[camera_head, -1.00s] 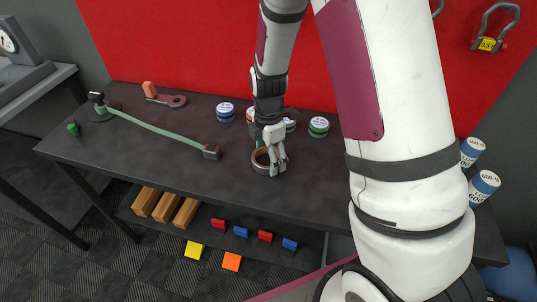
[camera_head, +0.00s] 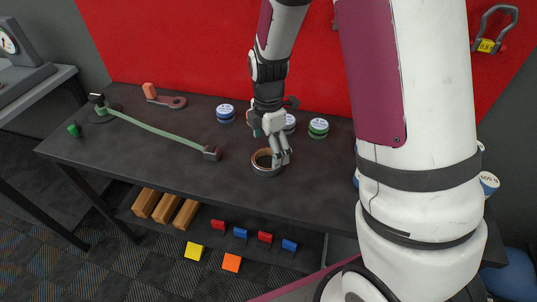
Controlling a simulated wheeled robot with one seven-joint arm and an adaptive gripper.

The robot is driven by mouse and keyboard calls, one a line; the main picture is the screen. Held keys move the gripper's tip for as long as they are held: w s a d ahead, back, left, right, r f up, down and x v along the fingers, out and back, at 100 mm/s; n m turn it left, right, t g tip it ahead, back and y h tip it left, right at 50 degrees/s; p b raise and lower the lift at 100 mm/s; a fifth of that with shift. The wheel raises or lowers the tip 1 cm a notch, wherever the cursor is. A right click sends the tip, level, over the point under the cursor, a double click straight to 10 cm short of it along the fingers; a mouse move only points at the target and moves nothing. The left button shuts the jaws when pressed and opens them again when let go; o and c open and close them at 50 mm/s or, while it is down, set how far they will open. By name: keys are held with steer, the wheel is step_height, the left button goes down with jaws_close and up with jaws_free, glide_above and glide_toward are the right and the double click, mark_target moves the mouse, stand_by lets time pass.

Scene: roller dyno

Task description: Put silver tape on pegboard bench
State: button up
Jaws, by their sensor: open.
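A roll of tape (camera_head: 265,170), silver-grey outside with a brown inner ring, lies flat on the dark bench (camera_head: 200,181) in front of a red back panel (camera_head: 190,50). My gripper (camera_head: 281,158) is open, pointing down at the right rear rim of the roll. Its fingers overlap the rim in this view; I cannot tell whether they touch it. The roll rests on the bench top. Whether the red panel is the pegboard cannot be told.
Round tins with blue (camera_head: 225,111) and green (camera_head: 318,128) bands stand behind the roll. A green strip with a dark block (camera_head: 211,152) lies to the left. Labelled bottles (camera_head: 488,183) are at right, partly behind my arm. The bench front is clear.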

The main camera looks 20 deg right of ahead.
steer(key=s+r+m, duration=0.4)
steer(key=r, duration=1)
steer(key=s+r+m+t, duration=0.1)
steer(key=s+r+m, duration=0.3)
steer(key=s+m, duration=0.4)
steer(key=s+r+m+t, duration=0.2)
steer(key=s+r+m, duration=0.3)
steer(key=s, duration=0.8)
steer(key=m, duration=0.2)
steer(key=shift+s+d+m, duration=0.2)
steer(key=shift+m, duration=0.2)
steer(key=shift+t, duration=0.6)
step_height(320, 180, up, 4)
steer(key=p, duration=0.4)
steer(key=shift+r, duration=0.25)
